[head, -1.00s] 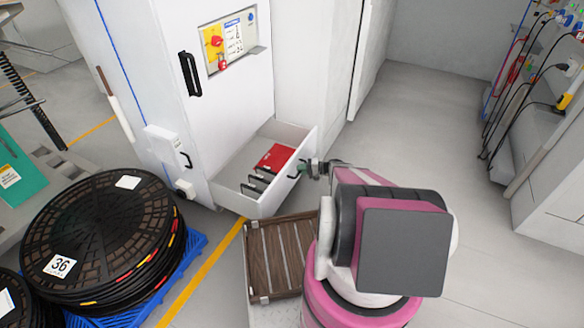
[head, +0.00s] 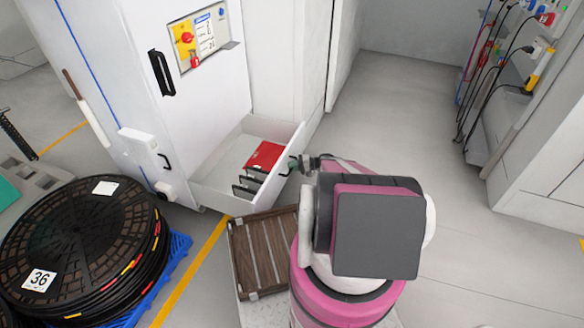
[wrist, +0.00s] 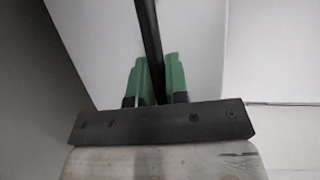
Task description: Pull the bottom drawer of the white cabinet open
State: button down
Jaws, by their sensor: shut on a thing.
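The white cabinet (head: 205,105) stands at the upper left of the head view. Its bottom drawer (head: 243,202) is pulled out, and a red thing (head: 264,156) and several dark-edged items lie inside. My gripper (head: 298,163) is at the drawer's front, at its black handle (head: 287,170). In the wrist view the green fingers (wrist: 159,82) are shut on the dark handle bar (wrist: 148,35), one on each side, with the white drawer front behind. My arm hides part of the floor in front of the drawer.
A wooden slatted deck (head: 262,255) lies just below the drawer. Cable reels (head: 85,240) stand on a blue pallet (head: 178,250) at the left. A grey rack with cables (head: 500,90) stands at the right. The floor between is clear.

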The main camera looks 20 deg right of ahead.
jog(key=c, duration=1.1)
grip_release()
jog(key=shift+d, duration=0.1)
jog(key=v, duration=1)
jog(key=shift+d, duration=0.3)
jog(key=s+a+r+n+g+h, duration=0.1)
jog(key=s+a+r+h, duration=0.4)
jog(key=r, duration=0.4)
jog(key=s+a+r+n+g+h, duration=0.1)
jog(key=s+a+r+h, duration=0.4)
jog(key=a+r, duration=0.4)
jog(key=s+a+r+n+g+h, duration=0.1)
jog(key=s+a+r+g+h, duration=0.1)
jog(key=s+a+r+h, duration=0.3)
jog(key=shift+s+a+r+n, duration=0.15)
jog(key=shift+s+a+r, duration=0.25)
jog(key=shift+r, duration=0.35)
jog(key=shift+s+a+r+n, duration=0.1)
jog(key=shift+s+a+r, duration=0.2)
jog(key=shift+s+r, duration=0.35)
jog(key=shift+s+a+r+n, duration=0.15)
jog(key=shift+s+a+r, duration=0.2)
jog(key=shift+r, duration=0.55)
